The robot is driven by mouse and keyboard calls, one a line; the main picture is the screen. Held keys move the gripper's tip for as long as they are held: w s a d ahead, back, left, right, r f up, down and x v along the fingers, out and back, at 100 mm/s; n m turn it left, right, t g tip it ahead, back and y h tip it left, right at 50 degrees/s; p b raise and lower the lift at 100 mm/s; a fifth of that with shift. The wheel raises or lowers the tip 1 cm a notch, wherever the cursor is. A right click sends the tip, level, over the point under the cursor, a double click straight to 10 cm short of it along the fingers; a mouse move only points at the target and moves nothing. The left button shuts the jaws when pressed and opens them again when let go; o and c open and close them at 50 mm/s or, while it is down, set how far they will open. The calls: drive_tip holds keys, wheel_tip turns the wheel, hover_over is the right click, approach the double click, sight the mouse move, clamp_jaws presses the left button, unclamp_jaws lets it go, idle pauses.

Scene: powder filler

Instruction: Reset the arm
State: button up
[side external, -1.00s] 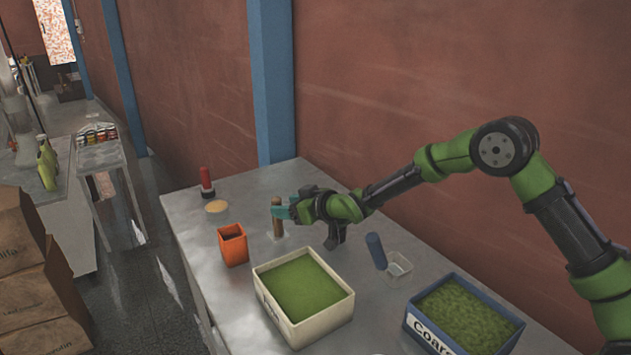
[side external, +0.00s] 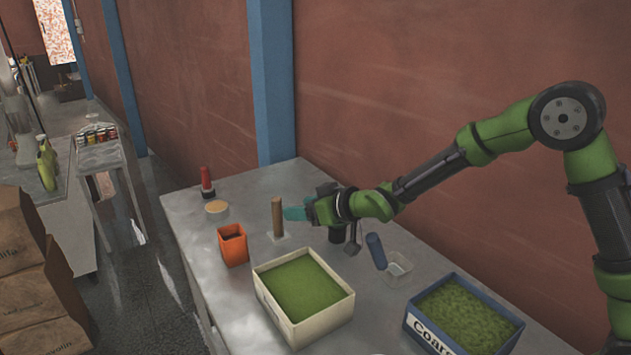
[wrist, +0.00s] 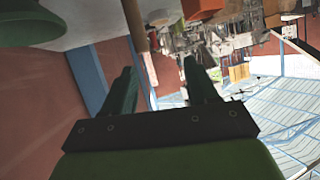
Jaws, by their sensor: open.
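My gripper (side external: 297,213) is open and empty above the metal table, in the middle of the side view. Its teal fingers point left, toward an upright brown wooden rod (side external: 277,217), with a small gap between them. In the wrist view my two dark green fingers (wrist: 158,88) stand apart with nothing between them. The brown rod (wrist: 137,25) shows beyond them at the top.
On the table (side external: 245,187) stand an orange box (side external: 233,246), a cream bin (side external: 335,312) and a blue bin (side external: 482,338) of green powder. A red-topped item (side external: 206,182), shallow tan dish (side external: 216,209), blue cylinder (side external: 376,250) and clear tub (side external: 397,268) stand nearby. The brick wall (side external: 440,110) lies behind.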

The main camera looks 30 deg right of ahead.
drive_tip(key=s+d+r+m+g+h, duration=0.1)
drive_tip(key=s+d+r+m+h, duration=0.1)
drive_tip(key=s+d+r, duration=0.5)
drive_tip(key=s+d+r+m+g, duration=0.2)
drive_tip(key=s, duration=1.1)
drive_tip(key=s+d+r+m+g, duration=0.1)
drive_tip(key=s+r+m+g, duration=0.1)
drive_tip(key=s, duration=1.1)
drive_tip(key=shift+s+d+m, duration=0.35)
drive_tip(key=shift+s+m, duration=0.05)
